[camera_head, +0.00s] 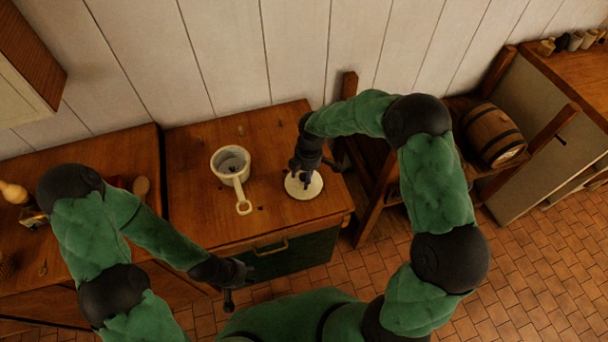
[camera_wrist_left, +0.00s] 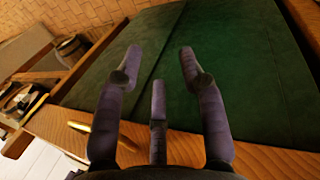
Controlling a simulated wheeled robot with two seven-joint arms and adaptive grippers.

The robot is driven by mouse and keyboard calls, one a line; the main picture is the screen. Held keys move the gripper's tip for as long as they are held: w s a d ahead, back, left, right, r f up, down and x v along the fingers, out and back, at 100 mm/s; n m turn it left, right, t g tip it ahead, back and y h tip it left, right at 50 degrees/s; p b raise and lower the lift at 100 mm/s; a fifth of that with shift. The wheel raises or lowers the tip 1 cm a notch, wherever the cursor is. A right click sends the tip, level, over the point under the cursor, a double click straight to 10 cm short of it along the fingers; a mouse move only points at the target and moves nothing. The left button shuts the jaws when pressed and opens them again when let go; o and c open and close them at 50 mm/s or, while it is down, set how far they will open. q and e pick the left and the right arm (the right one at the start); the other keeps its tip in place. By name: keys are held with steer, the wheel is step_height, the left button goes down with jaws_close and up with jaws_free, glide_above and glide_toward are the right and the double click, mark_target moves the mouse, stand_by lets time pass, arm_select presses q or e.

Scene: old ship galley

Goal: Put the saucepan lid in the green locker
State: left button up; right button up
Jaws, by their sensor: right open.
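The saucepan lid (camera_head: 304,190) is a pale round disc lying near the right front of the wooden cabinet top. My right gripper (camera_head: 304,174) points down over the lid, its open fingers around or just above its middle; contact cannot be made out. The green locker (camera_head: 290,265) shows as a dark green front below that top, with a brass handle (camera_head: 270,247).
A cream saucepan (camera_head: 231,165) stands on the cabinet top (camera_head: 200,205) left of the lid, its handle toward the front. A barrel (camera_head: 493,134) lies on a wooden rack at right. A wall cupboard (camera_head: 25,65) hangs at upper left. Tiled floor (camera_head: 530,260) is clear at right.

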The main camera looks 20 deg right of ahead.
step_height(320, 180, up, 12)
steer(key=d+p, duration=0.1)
steer(key=p, duration=0.1)
steer(key=shift+d, duration=0.15)
steer(key=shift+f, duration=0.2)
stand_by(0.4)
